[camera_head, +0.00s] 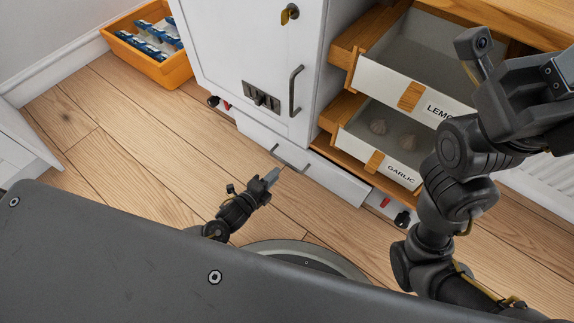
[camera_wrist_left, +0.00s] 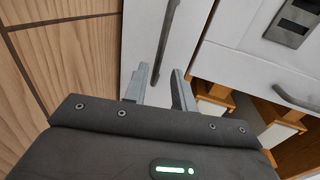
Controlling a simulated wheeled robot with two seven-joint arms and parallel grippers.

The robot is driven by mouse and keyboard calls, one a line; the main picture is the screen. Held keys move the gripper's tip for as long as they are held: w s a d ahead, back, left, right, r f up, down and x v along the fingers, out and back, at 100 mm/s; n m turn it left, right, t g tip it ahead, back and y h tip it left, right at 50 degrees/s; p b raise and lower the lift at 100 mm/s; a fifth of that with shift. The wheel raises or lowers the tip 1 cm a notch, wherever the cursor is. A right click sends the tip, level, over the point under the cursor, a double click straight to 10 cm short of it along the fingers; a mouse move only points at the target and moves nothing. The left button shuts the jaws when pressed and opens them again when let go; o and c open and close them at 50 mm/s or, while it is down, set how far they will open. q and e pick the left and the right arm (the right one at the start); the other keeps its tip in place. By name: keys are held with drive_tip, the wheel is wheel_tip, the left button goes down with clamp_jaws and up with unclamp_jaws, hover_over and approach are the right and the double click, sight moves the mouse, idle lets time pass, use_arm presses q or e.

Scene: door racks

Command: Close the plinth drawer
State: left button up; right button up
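The plinth drawer (camera_head: 330,182) is a low white front at floor level under the white cabinet. It appears to stand out a little past the cabinet face; how far is hard to tell. My left gripper (camera_head: 272,177) is just in front of it, low over the floor. In the left wrist view, my left gripper (camera_wrist_left: 161,88) has its two fingers apart, pointing at a white front (camera_wrist_left: 143,35). A grey bar handle (camera_wrist_left: 167,38) runs down between the fingers; contact cannot be told. My right gripper (camera_head: 525,90) is high at the right, its fingertips not clearly visible.
The white cabinet (camera_head: 240,45) has a barred door and a key. Two open drawers, LEMON (camera_head: 385,85) and GARLIC (camera_head: 360,148), jut out at the right. An orange crate (camera_head: 172,72) stands at upper left. The wooden floor (camera_head: 130,150) is clear.

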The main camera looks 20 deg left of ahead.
sight(287, 163)
use_arm(q)
drive_tip(key=b+x, duration=0.3)
drive_tip(key=x, duration=0.5)
drive_tip(key=shift+b, duration=0.35)
clamp_jaws()
